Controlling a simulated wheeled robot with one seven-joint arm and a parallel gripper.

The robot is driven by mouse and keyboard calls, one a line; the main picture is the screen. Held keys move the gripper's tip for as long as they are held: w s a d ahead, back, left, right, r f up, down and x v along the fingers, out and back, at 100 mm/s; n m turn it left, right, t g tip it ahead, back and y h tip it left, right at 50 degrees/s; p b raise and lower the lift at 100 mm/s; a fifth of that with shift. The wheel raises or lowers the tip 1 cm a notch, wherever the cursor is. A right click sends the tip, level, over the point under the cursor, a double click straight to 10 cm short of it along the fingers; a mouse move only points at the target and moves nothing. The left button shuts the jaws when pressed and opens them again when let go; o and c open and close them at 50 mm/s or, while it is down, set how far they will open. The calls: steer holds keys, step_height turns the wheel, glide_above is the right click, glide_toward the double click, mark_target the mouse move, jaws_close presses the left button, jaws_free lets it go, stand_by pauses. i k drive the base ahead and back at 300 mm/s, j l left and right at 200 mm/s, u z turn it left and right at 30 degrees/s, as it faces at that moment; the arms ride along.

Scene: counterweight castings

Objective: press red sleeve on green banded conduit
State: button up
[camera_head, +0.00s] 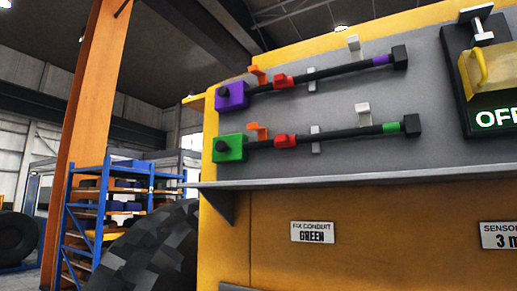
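The green banded conduit (345,134) is the lower of two dark tubes on a grey panel. It runs from a green block (229,148) at the left to a dark end block (411,125), with a green band (390,128) near the right end. Its red sleeve (285,141) sits around the tube a little right of the green block. An orange clip (258,131) stands between block and sleeve. I cannot tell whether the sleeve touches the clip. A label (312,232) below reads "FIX CONDUIT GREEN". My gripper is not in view.
Above runs a similar conduit with a purple block (231,96), purple band and its own red sleeve (284,81). White brackets stick out along both tubes. A grey ledge (350,176) juts out below. A covered "OFF" switch box (492,85) is at the right.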

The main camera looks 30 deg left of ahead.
mark_target(283, 141)
steer(key=j, duration=1.3)
steer(key=u, duration=0.05)
